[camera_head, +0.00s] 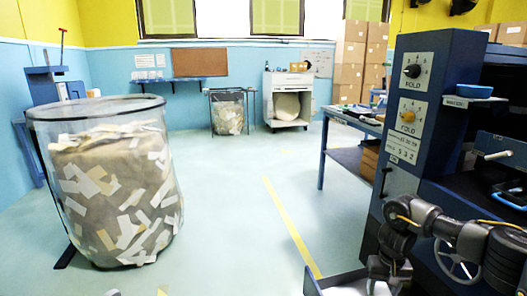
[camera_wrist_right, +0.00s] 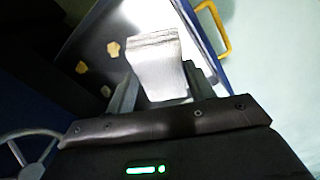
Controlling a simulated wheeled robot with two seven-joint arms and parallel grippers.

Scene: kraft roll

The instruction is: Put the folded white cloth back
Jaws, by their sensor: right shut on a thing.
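The folded white cloth (camera_wrist_right: 156,62) is between the fingers of my right gripper (camera_wrist_right: 162,80) in the right wrist view, with its layered edge at the far end. The gripper is shut on it. Behind it is an open blue-edged drawer or tray (camera_wrist_right: 98,18) with a dark inside; I cannot tell whether the cloth touches it. In the head view, my right gripper (camera_head: 388,272) is low at the bottom right, beside the blue machine, and the cloth is hard to make out there. My left gripper is not in view.
Several tan bits (camera_wrist_right: 112,49) lie in the tray, which has a yellow handle (camera_wrist_right: 222,40). The blue machine (camera_head: 400,150) with dials stands at the right. A large clear bin of paper scraps (camera_head: 115,190) stands at the left.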

